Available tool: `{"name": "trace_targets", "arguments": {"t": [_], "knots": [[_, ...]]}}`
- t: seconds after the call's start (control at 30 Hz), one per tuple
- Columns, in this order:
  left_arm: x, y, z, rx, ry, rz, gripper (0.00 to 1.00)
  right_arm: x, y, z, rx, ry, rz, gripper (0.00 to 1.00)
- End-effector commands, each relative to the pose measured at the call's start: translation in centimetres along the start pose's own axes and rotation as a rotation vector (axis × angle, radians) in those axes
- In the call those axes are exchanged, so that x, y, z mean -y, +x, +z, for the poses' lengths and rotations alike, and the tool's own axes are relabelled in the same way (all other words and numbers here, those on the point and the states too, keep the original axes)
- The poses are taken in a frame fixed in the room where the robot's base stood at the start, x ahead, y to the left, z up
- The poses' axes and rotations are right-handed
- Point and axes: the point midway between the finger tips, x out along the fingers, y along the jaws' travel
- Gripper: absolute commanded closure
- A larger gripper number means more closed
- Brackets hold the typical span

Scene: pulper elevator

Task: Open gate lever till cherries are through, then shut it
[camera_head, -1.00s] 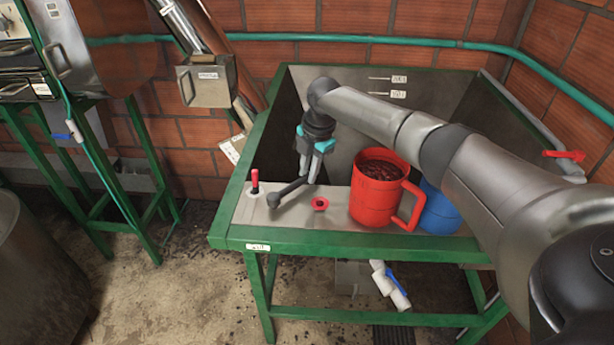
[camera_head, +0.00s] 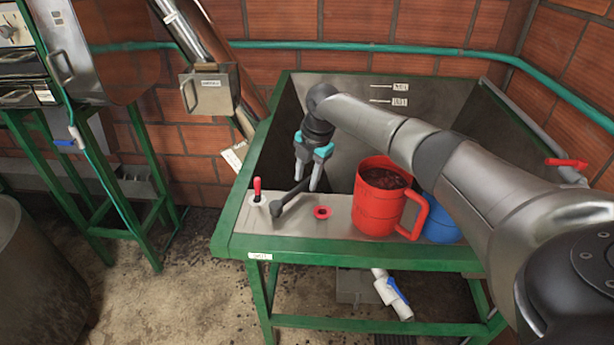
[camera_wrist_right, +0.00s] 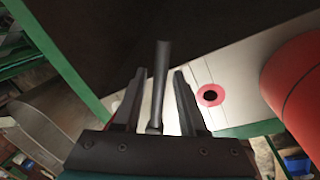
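The dark gate lever (camera_head: 289,196) lies on the metal front shelf of the green-framed tank (camera_head: 236,221). My right gripper (camera_head: 307,181) points down at the lever's free end. In the right wrist view the lever (camera_wrist_right: 159,85) stands between the two fingers (camera_wrist_right: 157,100), with a visible gap on each side, so the gripper is open around it. A red jug (camera_head: 380,205) full of dark red cherries (camera_head: 384,179) stands upright on the shelf to the right. The tank's inside is partly hidden by my right arm. My left gripper is out of view.
A red-handled switch (camera_head: 257,189) stands left of the lever, and a red-ringed hole (camera_head: 322,212) lies between lever and jug. A blue jug (camera_head: 440,220) is partly behind my arm. A metal box (camera_head: 209,90) on a sloping tube stands behind left.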

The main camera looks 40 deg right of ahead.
Motion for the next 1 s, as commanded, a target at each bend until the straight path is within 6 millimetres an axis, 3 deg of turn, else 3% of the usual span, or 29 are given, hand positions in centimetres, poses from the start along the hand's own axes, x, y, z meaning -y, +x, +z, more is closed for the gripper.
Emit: {"name": "trace_targets", "arguments": {"t": [0.1, 0.47, 0.57, 1.0], "knots": [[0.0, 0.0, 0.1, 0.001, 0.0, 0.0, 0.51, 0.0, 0.0, 0.0, 0.0, 0.0, 0.0, 0.48], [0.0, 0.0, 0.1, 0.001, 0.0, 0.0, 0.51, -0.1, -0.9, 0.1, 0.001, 0.0, 0.002, 0.48], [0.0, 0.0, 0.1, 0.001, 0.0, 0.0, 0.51, -0.1, -2.4, 0.1, 0.002, 0.001, 0.004, 0.48], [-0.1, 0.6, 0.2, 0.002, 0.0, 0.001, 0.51, 0.0, -12.4, 0.1, 0.002, 0.001, 0.003, 0.48]]}}
